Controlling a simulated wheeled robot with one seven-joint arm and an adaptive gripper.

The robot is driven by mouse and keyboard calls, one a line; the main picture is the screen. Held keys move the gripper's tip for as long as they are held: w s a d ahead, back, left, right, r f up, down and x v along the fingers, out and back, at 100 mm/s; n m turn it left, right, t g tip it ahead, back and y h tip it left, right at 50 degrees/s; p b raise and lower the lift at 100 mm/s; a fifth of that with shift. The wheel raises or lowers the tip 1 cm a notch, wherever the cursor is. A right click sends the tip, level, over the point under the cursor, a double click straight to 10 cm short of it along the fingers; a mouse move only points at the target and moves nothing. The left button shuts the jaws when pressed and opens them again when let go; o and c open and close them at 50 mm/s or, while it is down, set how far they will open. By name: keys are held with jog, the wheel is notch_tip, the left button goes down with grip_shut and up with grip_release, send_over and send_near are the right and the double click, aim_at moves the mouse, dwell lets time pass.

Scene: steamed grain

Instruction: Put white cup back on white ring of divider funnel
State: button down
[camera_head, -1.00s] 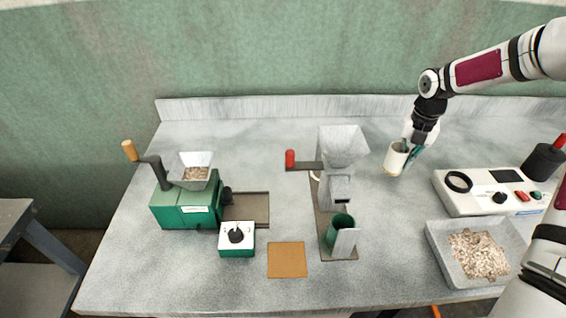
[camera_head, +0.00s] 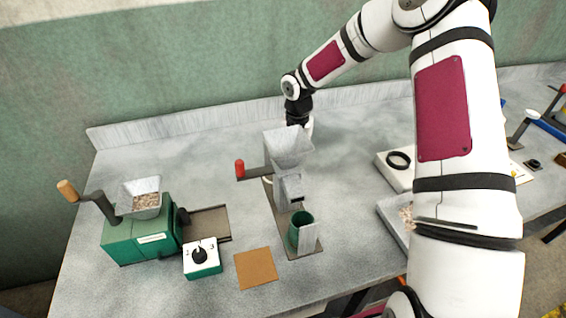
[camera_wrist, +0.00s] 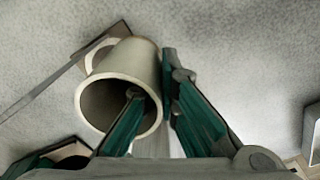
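The white cup (camera_wrist: 134,62) is in the wrist view, its open mouth facing the camera. My gripper (camera_wrist: 152,76) pinches its wall, one green finger inside the mouth and the other outside. In the head view, my wrist is behind the grey divider funnel (camera_head: 288,147), which hides the cup and fingertips. A pale curved band, seemingly the white ring (camera_head: 268,180), shows at the left of the funnel's stand. A similar pale curve (camera_wrist: 97,50) shows beside the cup in the wrist view; I cannot tell whether they touch.
A green cup (camera_head: 298,236) stands at the front of the divider's board. A red-knobbed handle (camera_head: 240,169) sticks out left. The green mill (camera_head: 138,238), a switch box (camera_head: 202,262) and a brown pad (camera_head: 255,268) are at left. My arm covers much of the right side.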

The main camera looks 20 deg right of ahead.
jog(key=a, duration=0.4)
jog(key=shift+s+a+p, duration=0.1)
jog(key=shift+a+p, duration=0.05)
jog(key=shift+p, duration=0.25)
jog(key=shift+f, duration=0.8)
jog(key=shift+d, duration=0.2)
jog(key=c, duration=2.3)
grip_release()
jog(key=shift+f, duration=0.15)
jog(key=o, duration=0.5)
notch_tip(320, 180, up, 12)
jog(key=b, duration=0.1)
jog(key=shift+r, duration=0.2)
